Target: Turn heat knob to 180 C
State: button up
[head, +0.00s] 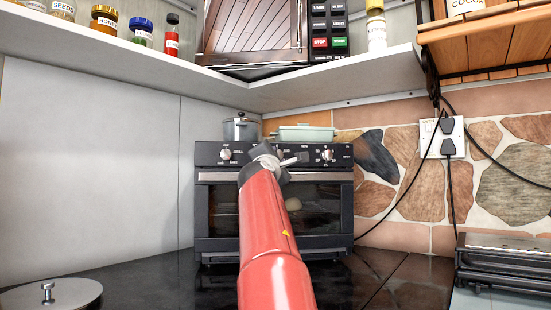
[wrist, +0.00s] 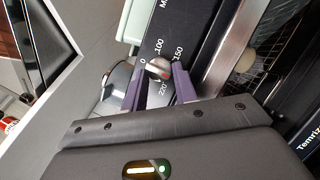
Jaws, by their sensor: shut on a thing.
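The heat knob (wrist: 158,68) is a small light-grey knob on the black oven panel, with the marks 0, 100, 150 and 220 around it in the wrist view. A red mark on it seems to face the side between 150 and 220; the exact reading is too small to tell. My gripper (wrist: 158,84) has its two purple fingers on either side of the knob, shut on it.
Other knobs show left (head: 226,154) and right (head: 327,155) on the panel. A pot (head: 241,129) and a pale green dish (head: 305,133) stand on the oven. A shelf (head: 330,85) overhangs it. A lid (head: 50,295) lies front left.

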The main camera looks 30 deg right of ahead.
dwell(0.3)
jog(key=o, duration=1)
jog(key=shift+c, duration=0.2)
jog(key=shift+f, duration=0.1)
